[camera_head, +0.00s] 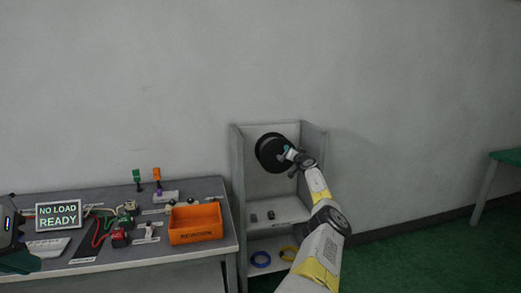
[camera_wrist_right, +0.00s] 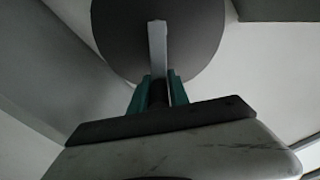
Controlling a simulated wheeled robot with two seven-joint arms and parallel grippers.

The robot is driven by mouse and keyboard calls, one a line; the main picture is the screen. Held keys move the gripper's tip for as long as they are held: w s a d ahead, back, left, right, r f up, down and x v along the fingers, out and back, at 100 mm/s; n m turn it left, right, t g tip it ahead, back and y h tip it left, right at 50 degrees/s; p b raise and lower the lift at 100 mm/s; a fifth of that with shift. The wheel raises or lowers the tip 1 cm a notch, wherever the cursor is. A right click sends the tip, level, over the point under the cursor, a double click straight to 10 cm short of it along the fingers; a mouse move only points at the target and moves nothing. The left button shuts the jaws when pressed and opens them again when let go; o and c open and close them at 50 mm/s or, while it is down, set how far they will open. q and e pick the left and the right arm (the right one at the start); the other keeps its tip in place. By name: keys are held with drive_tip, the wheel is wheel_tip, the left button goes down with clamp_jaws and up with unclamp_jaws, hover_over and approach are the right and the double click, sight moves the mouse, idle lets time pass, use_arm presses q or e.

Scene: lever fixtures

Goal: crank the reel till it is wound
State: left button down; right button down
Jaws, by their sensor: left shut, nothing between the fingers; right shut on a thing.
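The reel (camera_head: 268,153) is a round black drum on the back wall of an open grey cabinet; its grey disc face fills the top of the right wrist view (camera_wrist_right: 120,35). A pale crank arm (camera_wrist_right: 157,45) crosses the disc. My right gripper (camera_head: 289,154) is at the reel's right side; in the right wrist view its teal fingers (camera_wrist_right: 158,92) are shut around the crank's dark handle, which is mostly hidden between them. My left gripper (camera_head: 20,262) is partly cut off at the left edge, shut and empty, away from the reel. How much is wound is not visible.
The grey cabinet (camera_head: 238,170) has side walls close to my right arm. A workbench at left carries an orange bin (camera_head: 196,224), a sign (camera_head: 58,216) and small parts. The floor at right is clear.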

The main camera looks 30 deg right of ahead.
wheel_tip(320, 180, down, 6)
drive_tip(key=d+m, duration=0.2)
drive_tip(key=m, duration=0.8)
drive_tip(key=shift+s, duration=0.3)
drive_tip(key=shift+f, duration=0.1)
drive_tip(key=c, duration=1.3)
unclamp_jaws()
drive_tip(key=shift+r, duration=0.2)
drive_tip(key=shift+r, duration=0.1)
